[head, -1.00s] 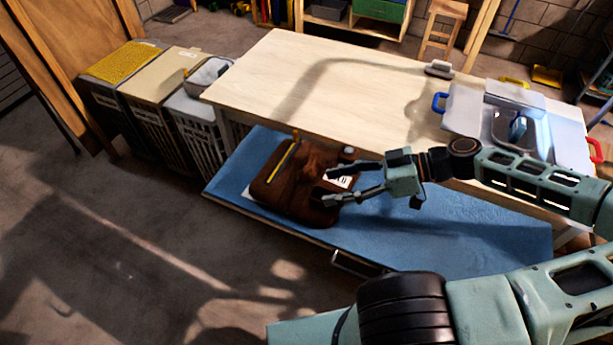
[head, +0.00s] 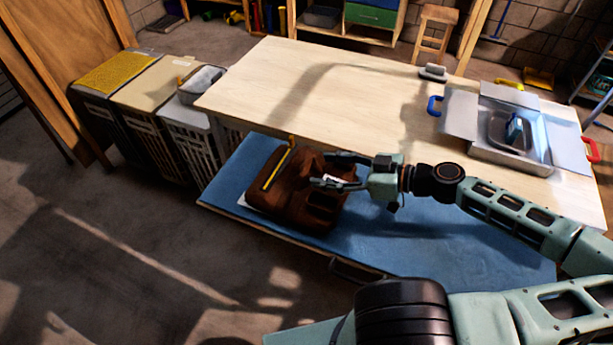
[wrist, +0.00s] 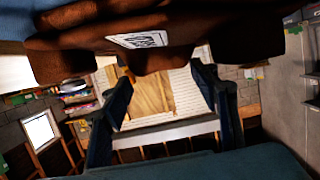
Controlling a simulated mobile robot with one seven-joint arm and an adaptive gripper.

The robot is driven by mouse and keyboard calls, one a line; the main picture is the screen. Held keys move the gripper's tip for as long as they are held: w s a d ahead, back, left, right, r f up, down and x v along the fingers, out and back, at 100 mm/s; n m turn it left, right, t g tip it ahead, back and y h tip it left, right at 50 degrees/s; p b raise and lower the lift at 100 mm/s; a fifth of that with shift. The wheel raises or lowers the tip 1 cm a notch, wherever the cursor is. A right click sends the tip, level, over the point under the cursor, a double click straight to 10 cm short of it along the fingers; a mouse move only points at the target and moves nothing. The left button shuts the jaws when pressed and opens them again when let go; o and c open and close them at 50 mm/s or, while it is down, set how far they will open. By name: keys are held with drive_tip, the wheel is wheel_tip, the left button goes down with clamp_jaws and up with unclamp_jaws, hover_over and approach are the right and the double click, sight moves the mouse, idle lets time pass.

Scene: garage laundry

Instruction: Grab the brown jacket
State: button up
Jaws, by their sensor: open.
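The brown jacket (head: 300,192) lies folded on a blue surface (head: 420,245) in the head view, with a yellow strip (head: 278,168) and a white label (head: 333,179) on it. My gripper (head: 330,170) is open at the jacket's right side, its fingers reaching over that end. In the wrist view the jacket (wrist: 190,28) fills the top, with its white label (wrist: 138,40) showing. The two dark fingers (wrist: 165,100) stand apart below it, with no cloth visible between them. The head view does not show clearly whether the fingers touch the jacket.
A pale wooden tabletop (head: 330,85) lies just behind the blue surface. An open white case (head: 478,150) sits on its right end and a small iron-like object (head: 433,72) at its back edge. Laundry hampers (head: 150,100) stand at the left. The floor in front is clear.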

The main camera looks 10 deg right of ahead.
sight(310, 167)
drive_tip(key=x, duration=0.4)
drive_tip(key=shift+a+p, duration=0.2)
drive_tip(key=shift+p, duration=0.2)
drive_tip(key=c, duration=1.3)
drive_tip(key=shift+c, duration=0.8)
drive_tip(key=shift+r, duration=0.2)
